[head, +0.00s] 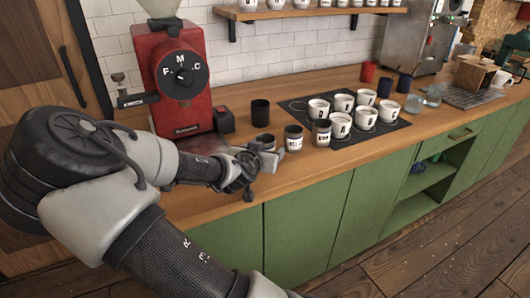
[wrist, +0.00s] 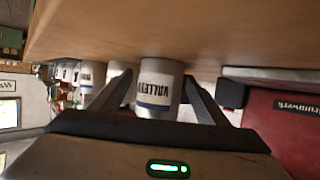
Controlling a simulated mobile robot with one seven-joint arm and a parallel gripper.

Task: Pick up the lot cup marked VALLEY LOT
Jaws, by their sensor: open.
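The lot cup marked VALLEY (wrist: 156,92) shows upside down in the wrist view, a white cup with a blue band. It stands between the two fingers of my open gripper (wrist: 154,84), with a narrow gap visible on the right and the left finger close to its side. In the head view my gripper (head: 262,162) is low over the counter's front left part. A dark-rimmed cup (head: 266,139) just behind it appears to be this cup, its lower part and label hidden by the gripper.
Two similar labelled cups, one nearer (head: 293,140) and one beyond (head: 321,134), stand right of my gripper. A plain black cup (head: 260,112) is behind, and a red grinder (head: 180,85) is at left. Several white lettered cups stand on a dark mat (head: 391,133).

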